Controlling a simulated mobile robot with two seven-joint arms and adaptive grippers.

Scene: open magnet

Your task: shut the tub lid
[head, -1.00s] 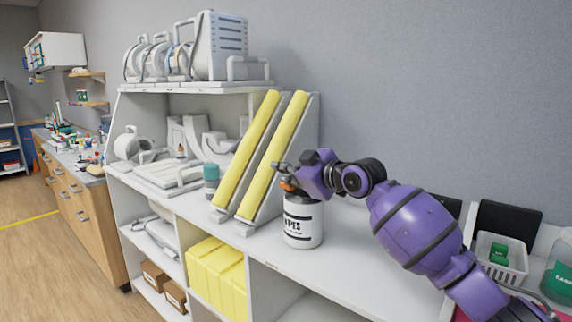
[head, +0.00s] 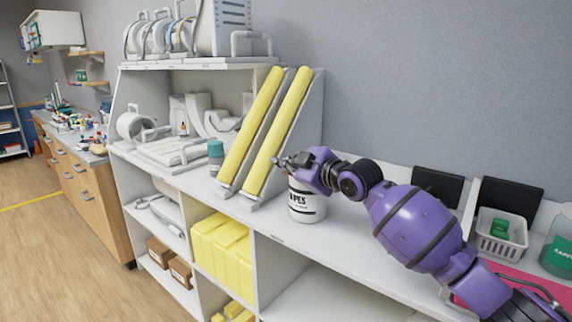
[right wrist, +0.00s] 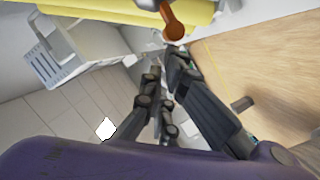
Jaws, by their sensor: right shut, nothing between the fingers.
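The white wipes tub (head: 307,207), with a black band and lettering, stands upright on the white counter. My right gripper (head: 280,162) is shut and empty at the tub's top, its fingers pointing left. The purple wrist covers the top, so the lid and its state are hidden in the head view. In the right wrist view the dark fingers (right wrist: 166,68) lie close together. An orange-brown piece (right wrist: 173,24) with a rounded end shows just beyond them; I cannot tell whether it is the lid. My left gripper is not in view.
Two slanted yellow pads (head: 277,135) stand just left of the tub. A teal-capped jar (head: 215,158) is further left. A white basket (head: 501,235), a pink mat (head: 515,287) and a green-labelled jar (head: 558,250) are at the right. Counter right of the tub is bare beneath my arm.

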